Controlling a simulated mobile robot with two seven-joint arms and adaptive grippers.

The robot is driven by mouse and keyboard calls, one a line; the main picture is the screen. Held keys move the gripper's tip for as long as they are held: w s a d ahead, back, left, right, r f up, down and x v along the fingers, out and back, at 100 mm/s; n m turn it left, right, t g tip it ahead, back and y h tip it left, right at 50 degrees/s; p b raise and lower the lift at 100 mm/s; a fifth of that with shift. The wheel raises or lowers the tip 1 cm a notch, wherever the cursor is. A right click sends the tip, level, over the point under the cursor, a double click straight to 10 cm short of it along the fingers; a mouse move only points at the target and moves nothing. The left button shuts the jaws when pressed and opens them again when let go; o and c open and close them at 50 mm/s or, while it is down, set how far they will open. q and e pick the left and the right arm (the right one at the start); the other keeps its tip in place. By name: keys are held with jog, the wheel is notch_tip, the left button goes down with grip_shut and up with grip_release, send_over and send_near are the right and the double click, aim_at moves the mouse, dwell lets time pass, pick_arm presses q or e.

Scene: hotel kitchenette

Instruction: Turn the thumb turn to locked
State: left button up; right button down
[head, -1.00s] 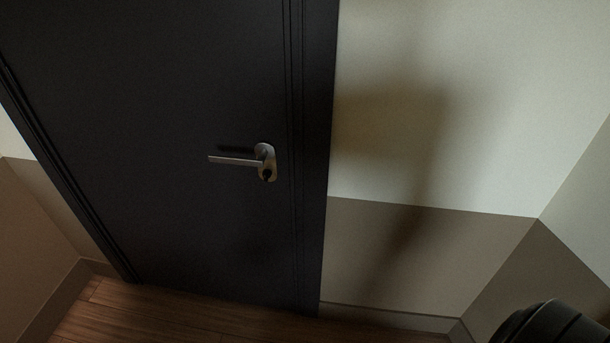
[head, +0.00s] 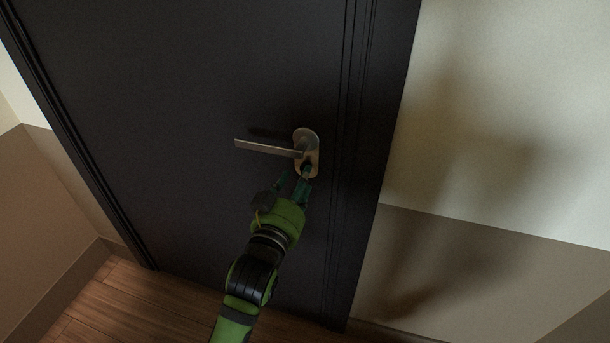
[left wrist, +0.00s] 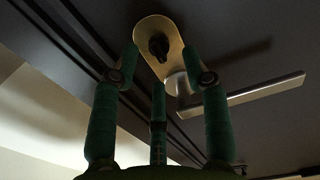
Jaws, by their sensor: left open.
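The thumb turn (head: 307,167) is a small dark knob low on the metal lock plate (head: 311,141) of the dark door. It also shows in the left wrist view (left wrist: 159,45), on the rounded end of the plate. My left gripper (head: 297,178) reaches up from below, its green fingers close to the lower end of the plate. In the left wrist view my left gripper (left wrist: 160,55) is open, with fingers spread to both sides of the thumb turn and a third finger below it. I cannot tell whether any finger touches the knob. My right gripper is not in view.
The lever handle (head: 268,148) sticks out to the left, just above the thumb turn in the head view. The door frame (head: 375,130) and a bare wall (head: 490,110) are to the right. Wooden floor (head: 115,305) shows below.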

pick_arm(q)
jog(key=x, duration=0.2)
jog(key=shift+w+d, duration=0.1)
jog(key=shift+w, duration=0.2)
grip_shut()
